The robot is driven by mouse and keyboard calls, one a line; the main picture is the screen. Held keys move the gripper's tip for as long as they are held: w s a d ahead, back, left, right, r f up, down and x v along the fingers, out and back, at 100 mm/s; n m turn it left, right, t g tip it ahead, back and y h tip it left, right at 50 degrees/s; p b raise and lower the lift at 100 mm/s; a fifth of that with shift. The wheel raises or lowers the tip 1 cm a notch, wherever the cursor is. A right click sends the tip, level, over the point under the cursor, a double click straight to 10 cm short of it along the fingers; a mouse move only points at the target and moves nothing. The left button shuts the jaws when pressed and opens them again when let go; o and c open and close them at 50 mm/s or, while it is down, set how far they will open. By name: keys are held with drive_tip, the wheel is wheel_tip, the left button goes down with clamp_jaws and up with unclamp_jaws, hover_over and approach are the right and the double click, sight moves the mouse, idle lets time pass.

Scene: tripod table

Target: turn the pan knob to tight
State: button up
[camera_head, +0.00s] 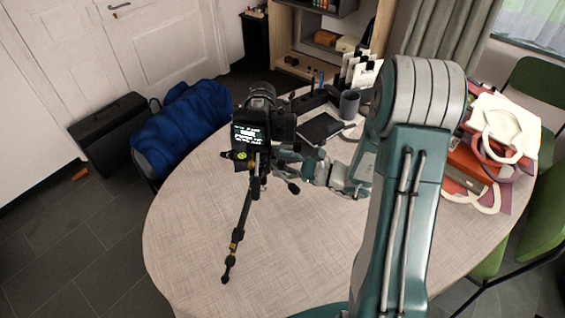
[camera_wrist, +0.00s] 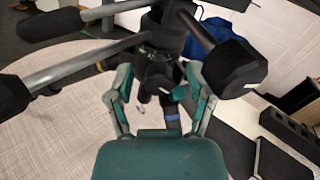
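A black camera (camera_head: 262,100) with a lit screen sits on a tripod (camera_head: 240,230) standing on the round table (camera_head: 190,240). My gripper (camera_head: 285,165) reaches in from the right, just beside the tripod head and partly hidden by it. In the wrist view my gripper (camera_wrist: 158,88) has its two fingers spread apart, one on each side of the dark tripod column (camera_wrist: 160,65). A small dark part with a light rim, perhaps the pan knob (camera_wrist: 145,95), shows between the fingers. I cannot tell whether either finger touches it.
Tripod handles with black grips (camera_wrist: 235,68) cross close to my fingers in the wrist view. A dark tablet (camera_head: 320,128) and a grey mug (camera_head: 349,104) stand behind. The table's front left is clear.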

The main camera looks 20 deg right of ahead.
clamp_jaws()
drive_tip(key=shift+m, duration=1.6)
drive_tip(key=shift+o, duration=0.3)
unclamp_jaws()
drive_tip(key=shift+d, duration=0.1)
